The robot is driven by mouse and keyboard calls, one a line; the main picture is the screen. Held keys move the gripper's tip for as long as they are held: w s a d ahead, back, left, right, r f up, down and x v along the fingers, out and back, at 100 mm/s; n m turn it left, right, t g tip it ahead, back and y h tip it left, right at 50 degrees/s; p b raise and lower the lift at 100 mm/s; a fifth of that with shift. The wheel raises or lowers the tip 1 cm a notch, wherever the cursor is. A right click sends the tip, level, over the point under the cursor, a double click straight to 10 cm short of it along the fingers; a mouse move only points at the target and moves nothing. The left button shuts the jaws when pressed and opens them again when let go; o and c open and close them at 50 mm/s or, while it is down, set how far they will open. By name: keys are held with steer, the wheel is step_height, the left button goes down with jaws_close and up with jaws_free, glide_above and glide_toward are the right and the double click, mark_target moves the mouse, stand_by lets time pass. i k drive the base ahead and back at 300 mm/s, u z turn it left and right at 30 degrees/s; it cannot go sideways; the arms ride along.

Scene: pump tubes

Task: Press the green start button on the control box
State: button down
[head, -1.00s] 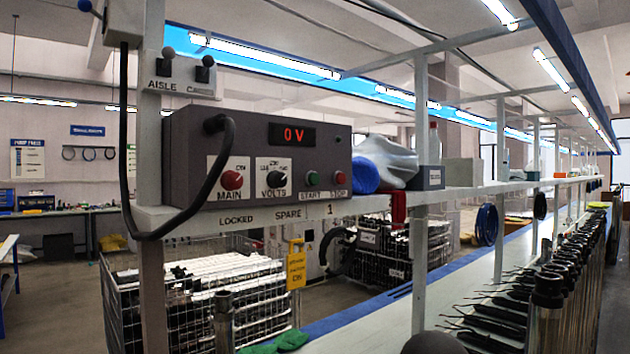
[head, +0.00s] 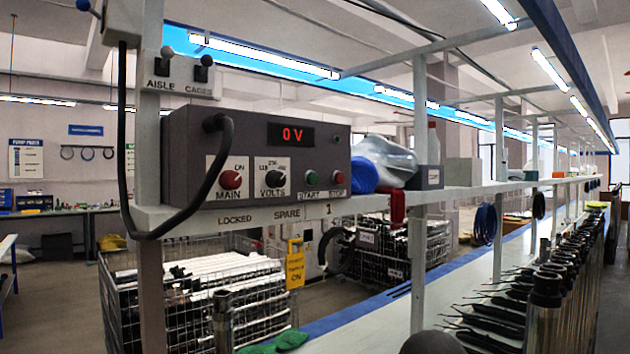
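The dark grey control box (head: 350,150) stands on a white shelf at the middle left in the head view. Its red display (head: 291,135) reads 0 V. The green START button (head: 312,178) is on the lower right of its front face. The red STOP button (head: 338,178) is just right of it. A red MAIN knob (head: 231,180) and a black VOLTS knob (head: 275,179) are to the left. My gripper is not visible. A dark rounded shape at the bottom edge cannot be made out clearly.
A black cable (head: 222,165) loops in front of the box's left side. Wire cages (head: 240,325) of tubes stand beneath. Several dark pump tubes (head: 543,310) line the right bench.

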mark_target(312, 178)
steer(key=k, duration=0.5)
steer(key=u, duration=1.1)
steer(key=i, duration=0.85)
steer(key=z, duration=1.7)
